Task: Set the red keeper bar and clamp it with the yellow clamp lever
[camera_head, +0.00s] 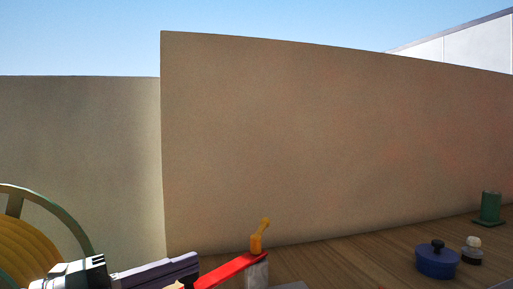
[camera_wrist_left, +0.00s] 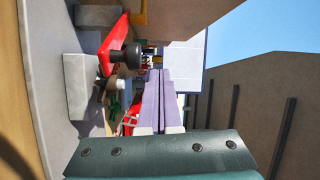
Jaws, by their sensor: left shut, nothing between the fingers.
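The red keeper bar (camera_head: 231,270) slopes up to the right at the bottom of the head view, its right end at a grey block (camera_head: 257,276). The yellow clamp lever (camera_head: 259,236) stands tilted upward above that end. My left gripper (camera_head: 194,262) comes in from the left, just left of the bar; its purple fingers are together and empty. In the left wrist view, the fingers (camera_wrist_left: 154,80) point away, with a red bar (camera_wrist_left: 114,42) and its black knob (camera_wrist_left: 125,54) to their left. Whether the fingers touch the bar is unclear. My right gripper is not in view.
A yellow reel with a green rim (camera_head: 75,225) stands at the far left. A blue lidded pot (camera_head: 436,263), a small jar (camera_head: 473,252) and a green post (camera_head: 490,209) stand on the wooden top (camera_head: 370,262) at right. A tall tan wall (camera_head: 320,140) rises behind.

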